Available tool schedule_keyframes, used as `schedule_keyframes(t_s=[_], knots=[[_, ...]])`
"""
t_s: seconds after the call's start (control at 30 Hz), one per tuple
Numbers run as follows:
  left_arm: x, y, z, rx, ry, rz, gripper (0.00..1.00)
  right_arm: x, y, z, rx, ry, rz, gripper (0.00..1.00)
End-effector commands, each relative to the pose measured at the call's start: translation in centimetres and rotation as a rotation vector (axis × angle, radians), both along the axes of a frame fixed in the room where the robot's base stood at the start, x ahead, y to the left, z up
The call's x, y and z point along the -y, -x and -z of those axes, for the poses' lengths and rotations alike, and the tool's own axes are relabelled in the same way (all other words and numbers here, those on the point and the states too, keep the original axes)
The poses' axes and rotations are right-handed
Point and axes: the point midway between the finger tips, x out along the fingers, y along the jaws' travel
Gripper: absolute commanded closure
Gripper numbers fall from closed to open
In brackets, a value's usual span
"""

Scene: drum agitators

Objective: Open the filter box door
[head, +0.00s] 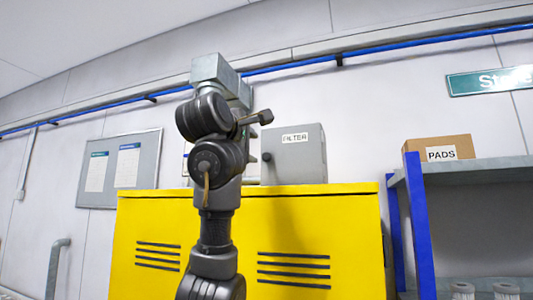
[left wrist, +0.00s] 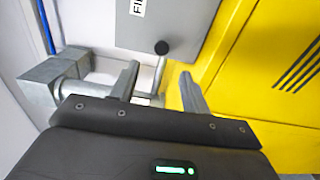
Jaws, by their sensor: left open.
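The grey filter box (head: 302,165) stands on top of the yellow cabinet, with a label reading FILTER on its front. Its door looks shut. A round black knob (head: 267,157) shows at the box's left edge. In the left wrist view the knob (left wrist: 162,47) sits on a thin stem beside the grey box face (left wrist: 185,22). My left gripper (left wrist: 160,68) is open, with the stem in line between its two fingers and the knob just past the tips. In the head view my left gripper (head: 257,118) is partly hidden by its own arm. My right gripper is not in view.
The yellow cabinet (head: 320,230) stands below the box. A grey duct (head: 215,72) rises behind my left arm. A shelf (head: 480,170) with a PADS carton (head: 440,147) stands at the right. A notice board (head: 118,170) hangs at the left.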

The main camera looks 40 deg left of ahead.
Motion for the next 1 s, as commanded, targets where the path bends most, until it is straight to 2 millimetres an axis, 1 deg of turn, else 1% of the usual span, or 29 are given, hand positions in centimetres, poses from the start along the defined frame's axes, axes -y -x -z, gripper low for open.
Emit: schedule_keyframes(t_s=[0.03,0.2,0.4,0.5,0.67,0.8,0.9,0.97,1.0], knots=[[-0.3,-1.0,-0.4,-0.006,0.001,-0.001,0.53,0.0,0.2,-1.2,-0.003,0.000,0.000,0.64],[-1.4,-4.2,-0.5,-0.008,0.002,0.000,0.53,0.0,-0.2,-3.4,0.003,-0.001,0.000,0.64],[-2.3,-7.2,-0.4,-0.005,0.001,0.004,0.53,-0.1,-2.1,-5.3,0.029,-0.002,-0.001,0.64],[-2.6,-8.2,-0.3,-0.005,0.001,0.004,0.53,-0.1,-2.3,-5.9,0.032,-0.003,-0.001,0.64],[-2.8,-8.8,-0.1,-0.003,0.001,0.003,0.53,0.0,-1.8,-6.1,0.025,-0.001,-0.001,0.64],[-2.8,-8.9,0.0,-0.003,0.001,0.004,0.53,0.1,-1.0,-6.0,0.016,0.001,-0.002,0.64],[-2.8,-8.9,0.0,-0.003,0.001,0.004,0.53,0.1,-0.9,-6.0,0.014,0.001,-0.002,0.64],[-2.8,-8.9,0.0,-0.002,0.001,0.004,0.60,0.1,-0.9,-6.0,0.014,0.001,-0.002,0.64],[-2.8,-8.9,0.0,-0.002,0.001,0.004,0.65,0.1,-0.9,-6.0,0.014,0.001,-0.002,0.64]])
